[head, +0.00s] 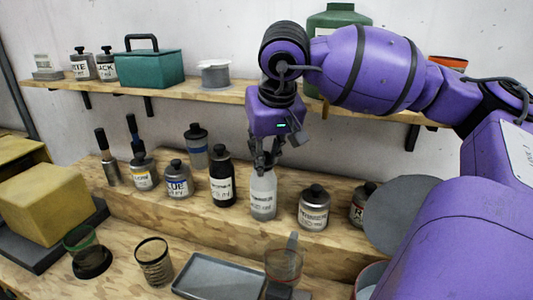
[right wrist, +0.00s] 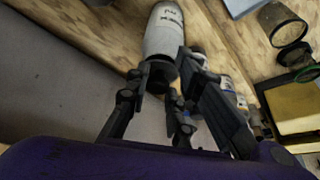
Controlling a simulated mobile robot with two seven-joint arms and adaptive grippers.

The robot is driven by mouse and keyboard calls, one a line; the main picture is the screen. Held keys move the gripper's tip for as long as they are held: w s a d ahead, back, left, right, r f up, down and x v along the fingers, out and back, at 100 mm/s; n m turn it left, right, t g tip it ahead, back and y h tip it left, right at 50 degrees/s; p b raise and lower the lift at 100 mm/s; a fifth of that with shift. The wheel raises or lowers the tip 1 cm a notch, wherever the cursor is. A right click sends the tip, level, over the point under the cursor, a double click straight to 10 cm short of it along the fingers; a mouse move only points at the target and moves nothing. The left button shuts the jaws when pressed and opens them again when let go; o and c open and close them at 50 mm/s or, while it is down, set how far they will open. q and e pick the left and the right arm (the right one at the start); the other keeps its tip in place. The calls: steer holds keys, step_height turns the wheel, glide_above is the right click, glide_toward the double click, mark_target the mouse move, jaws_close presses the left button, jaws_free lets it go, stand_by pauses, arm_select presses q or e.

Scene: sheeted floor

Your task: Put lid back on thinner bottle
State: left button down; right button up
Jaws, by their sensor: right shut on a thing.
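The thinner bottle (head: 263,194) is a pale grey-white bottle standing upright on the wooden step; its small label is hard to read. My right gripper (head: 264,152) points down directly over its neck. In the right wrist view the bottle (right wrist: 167,36) shows between and beyond the fingers of my right gripper (right wrist: 165,85). The fingers are shut on the dark lid (right wrist: 160,76), which lies at the bottle's top. The fingers partly hide the join, so I cannot tell whether the lid is seated. My left gripper is not in view.
A black bottle (head: 222,182) stands close left of the thinner bottle, and a grey capped bottle (head: 313,208) stands to its right. A grey tray (head: 217,277) and a mesh cup (head: 154,263) lie in front. A shelf (head: 190,91) runs behind, holding a teal box (head: 150,68).

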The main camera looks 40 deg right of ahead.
stand_by(0.4)
steer(key=o, duration=0.9)
steer(key=shift+o, duration=0.7)
steer(key=o, duration=0.4)
steer(key=shift+r, duration=3.5)
jaws_close()
